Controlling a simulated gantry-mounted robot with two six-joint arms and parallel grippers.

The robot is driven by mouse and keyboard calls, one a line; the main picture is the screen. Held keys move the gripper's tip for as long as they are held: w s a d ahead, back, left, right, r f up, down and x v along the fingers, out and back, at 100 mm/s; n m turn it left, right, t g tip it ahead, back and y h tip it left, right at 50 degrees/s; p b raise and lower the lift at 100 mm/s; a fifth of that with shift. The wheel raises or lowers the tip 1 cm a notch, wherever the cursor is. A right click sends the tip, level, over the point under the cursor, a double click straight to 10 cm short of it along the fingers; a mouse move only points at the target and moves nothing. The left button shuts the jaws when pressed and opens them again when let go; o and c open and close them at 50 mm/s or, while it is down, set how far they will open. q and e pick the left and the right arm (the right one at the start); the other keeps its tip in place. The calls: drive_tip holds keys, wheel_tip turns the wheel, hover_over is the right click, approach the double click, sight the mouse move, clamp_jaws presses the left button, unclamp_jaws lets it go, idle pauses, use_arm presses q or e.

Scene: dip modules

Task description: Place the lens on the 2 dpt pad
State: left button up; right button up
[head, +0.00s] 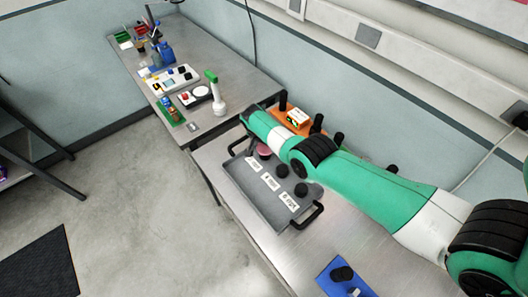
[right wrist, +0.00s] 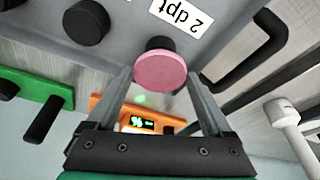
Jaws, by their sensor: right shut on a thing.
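The lens is a pink disc (right wrist: 160,72) between the two fingers of my right gripper (right wrist: 160,76), which is shut on its edges. In the head view the lens (head: 263,150) shows at the far end of the grey tray (head: 238,177), partly behind my green arm. A black pad (right wrist: 160,43) shows right behind the lens, beside the white 2 dpt label (right wrist: 181,14). I cannot tell whether lens and pad touch. Two other black pads (head: 282,171) (head: 300,190) stand bare in the tray by their labels. My left gripper is out of view.
The tray has black handles (head: 305,216) at its ends. An orange device (head: 294,121) with a lit display stands behind my arm. A blue plate (head: 345,279) lies at the near table end. Another table (head: 208,50) holds several devices and a white-green tool (head: 217,101).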

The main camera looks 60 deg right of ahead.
drive_tip(key=shift+a+f, duration=0.1)
drive_tip(key=shift+f, duration=0.65)
drive_tip(key=shift+r, duration=0.2)
drive_tip(key=shift+f, duration=0.25)
drive_tip(key=o, duration=1.1)
drive_tip(key=shift+r, duration=0.1)
use_arm(q)
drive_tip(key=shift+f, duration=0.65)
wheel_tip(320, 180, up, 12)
drive_tip(key=p, duration=1.2)
use_arm(e)
drive_tip(key=v, duration=1.2)
drive_tip(key=shift+r, duration=0.1)
